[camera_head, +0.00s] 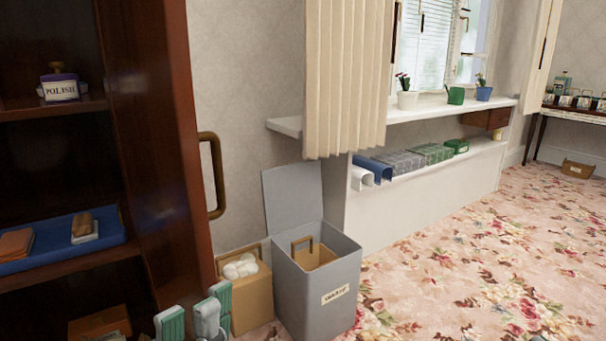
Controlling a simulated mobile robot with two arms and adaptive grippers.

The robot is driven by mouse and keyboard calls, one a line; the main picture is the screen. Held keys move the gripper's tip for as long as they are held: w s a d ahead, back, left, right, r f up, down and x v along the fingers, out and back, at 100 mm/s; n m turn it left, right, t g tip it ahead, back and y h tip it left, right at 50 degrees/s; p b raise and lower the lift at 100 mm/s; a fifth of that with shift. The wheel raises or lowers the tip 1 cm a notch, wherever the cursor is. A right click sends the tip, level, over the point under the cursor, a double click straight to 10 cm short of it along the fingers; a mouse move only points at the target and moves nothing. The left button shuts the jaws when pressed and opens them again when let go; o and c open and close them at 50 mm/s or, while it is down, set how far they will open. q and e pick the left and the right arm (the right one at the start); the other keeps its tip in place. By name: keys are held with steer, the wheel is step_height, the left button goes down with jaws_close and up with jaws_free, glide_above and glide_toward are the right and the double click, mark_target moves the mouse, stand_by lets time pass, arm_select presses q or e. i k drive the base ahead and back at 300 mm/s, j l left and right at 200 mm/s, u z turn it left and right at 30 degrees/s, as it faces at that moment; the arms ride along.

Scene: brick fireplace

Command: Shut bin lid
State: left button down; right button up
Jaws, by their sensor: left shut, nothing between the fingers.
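The grey bin (325,290) stands on the carpet right of the dark cabinet, with a small label on its front. Its flat lid (292,197) is open, standing up and leaning back near the wall. A brown item with a handle shows inside the bin. My left gripper (214,304), with pale green parts, is at the bottom edge, left of the bin and lower in the picture. It is shut and empty, and clear of the lid in this view. Part of it is cut off by the frame. My right gripper is not in view.
A brown box (247,302) with white balls stands left of the bin. The dark cabinet (172,130) with a bronze handle (213,175) stands at the left. A curtain (345,75) hangs behind the bin. Carpet to the right is open.

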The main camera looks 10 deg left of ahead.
mark_target(293, 194)
steer(key=i+l+z, duration=0.25)
steer(key=i+l, duration=0.25)
steer(key=i, duration=0.2)
steer(key=i+l+z, duration=0.15)
steer(key=i, duration=0.25)
steer(key=i+u, duration=0.45)
steer(key=i+l+u, duration=0.15)
steer(key=i+u, duration=0.25)
steer(key=i+j+u, duration=0.1)
steer(key=i+u, duration=0.15)
steer(key=u, duration=0.15)
steer(key=i+u, duration=0.55)
steer(key=u, duration=0.2)
